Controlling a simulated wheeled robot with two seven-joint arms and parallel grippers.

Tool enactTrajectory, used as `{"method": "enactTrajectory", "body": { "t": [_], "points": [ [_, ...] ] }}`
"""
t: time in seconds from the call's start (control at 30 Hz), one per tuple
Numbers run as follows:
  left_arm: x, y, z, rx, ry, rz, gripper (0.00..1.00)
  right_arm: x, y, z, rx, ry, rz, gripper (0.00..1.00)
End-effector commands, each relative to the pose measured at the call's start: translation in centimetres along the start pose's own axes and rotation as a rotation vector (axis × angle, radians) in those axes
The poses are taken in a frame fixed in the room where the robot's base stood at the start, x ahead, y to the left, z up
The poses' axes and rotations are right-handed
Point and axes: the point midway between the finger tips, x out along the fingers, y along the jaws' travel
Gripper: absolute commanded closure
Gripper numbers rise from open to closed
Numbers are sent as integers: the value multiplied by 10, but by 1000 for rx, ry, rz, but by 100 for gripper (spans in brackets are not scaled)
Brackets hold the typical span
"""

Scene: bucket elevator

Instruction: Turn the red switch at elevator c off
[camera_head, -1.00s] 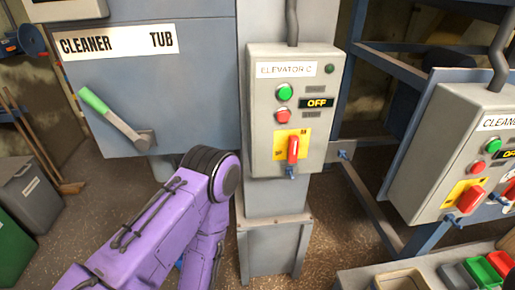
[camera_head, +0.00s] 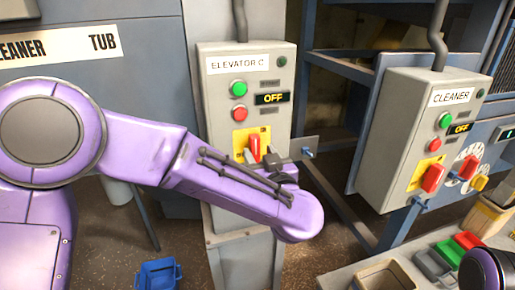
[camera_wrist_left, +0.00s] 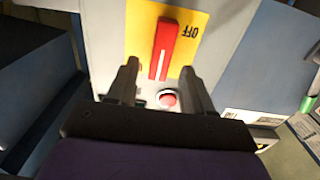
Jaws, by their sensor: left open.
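The grey elevator C box (camera_head: 214,100) stands in the middle of the head view, with a display reading OFF. Its red switch (camera_head: 254,147) sits on a yellow plate low on the box front. In the left wrist view the red switch (camera_wrist_left: 163,48) points along the picture's height, with a white line on it and OFF printed upside down beside it. My left gripper (camera_head: 262,158) is open at the switch. In the wrist view its fingers (camera_wrist_left: 160,76) straddle the switch's line; I cannot tell if they touch it. My right gripper is not in view.
Green (camera_head: 238,88) and red (camera_head: 239,115) buttons sit above the switch. A cleaner box (camera_head: 385,125) with its own red switch stands to the right. A blue bin (camera_head: 158,274) stands on the floor.

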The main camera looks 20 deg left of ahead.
Motion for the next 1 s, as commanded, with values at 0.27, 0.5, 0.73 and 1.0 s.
{"method": "enactTrajectory", "body": {
  "t": [0.27, 0.5, 0.73, 1.0],
  "points": [
    [27, 0, 0, 1, 0, 1, 49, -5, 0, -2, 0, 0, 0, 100],
    [27, 0, 1, 1, 0, 1, 62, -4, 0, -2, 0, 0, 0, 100],
    [27, 0, 1, 1, 0, 1, 100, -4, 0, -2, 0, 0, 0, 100],
    [27, -1, 1, -42, 0, 1, 100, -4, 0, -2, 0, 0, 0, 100]
  ]
}}
